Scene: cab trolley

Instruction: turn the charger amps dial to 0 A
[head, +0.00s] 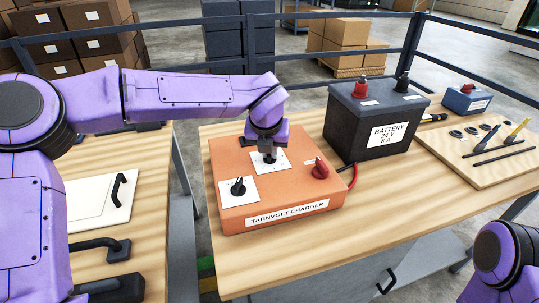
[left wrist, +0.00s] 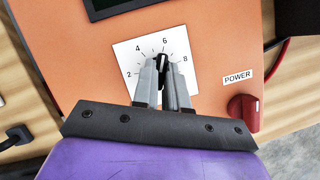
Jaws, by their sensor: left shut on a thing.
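The orange charger (head: 290,215), labelled TARNVOLT CHARGER, sits on the wooden table. My left gripper (head: 268,155) reaches down over the white dial plate at its upper middle. In the left wrist view the plate (left wrist: 125,60) carries the numbers 2, 4, 6 and 8. My left gripper's fingers (left wrist: 162,75) are shut on its black dial knob (left wrist: 162,60), whose tip points close to 6. The fingers hide the lower part of the plate and any 0 mark. No amps label is legible there. My right gripper is out of view.
A second black knob (head: 238,187) is at the charger's front left. The red power knob (head: 320,168) is close to the right. A dark battery (head: 360,120) stands behind right, a tool board (head: 480,150) farther right. The table front is clear.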

